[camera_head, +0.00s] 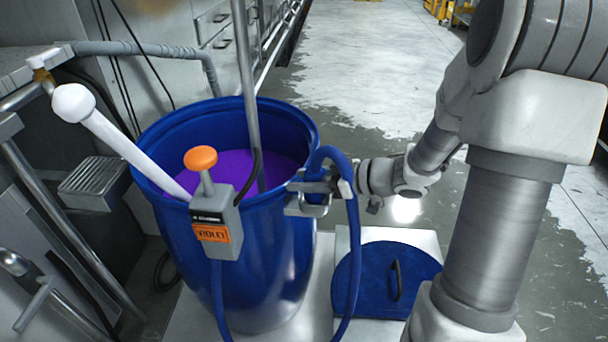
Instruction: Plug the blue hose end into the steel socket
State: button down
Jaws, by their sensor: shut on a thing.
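The blue hose (352,235) rises from below beside the barrel and arches over near the rim, its end going down at the barrel's right edge. My gripper (330,188) reaches in from the right and is shut on the hose near this end. Grey metal fittings (308,208) sit close under and left of my gripper, against the barrel's rim. The steel socket seems to be among them, but I cannot tell it apart from the fingers. I cannot tell whether the hose end touches it or is inside it.
The blue barrel (240,275) holds violet liquid (225,172). A white paddle handle (125,145), a steel pipe (245,75) and a grey box with an orange knob (200,160) stand at it. A blue lid (375,275) lies right of the barrel.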

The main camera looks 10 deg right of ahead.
jog(key=shift+f, duration=0.35)
jog(key=shift+c, duration=1.3)
grip_release()
jog(key=p+v, duration=0.6)
jog(key=v, duration=1.1)
jog(key=shift+s+d, duration=0.15)
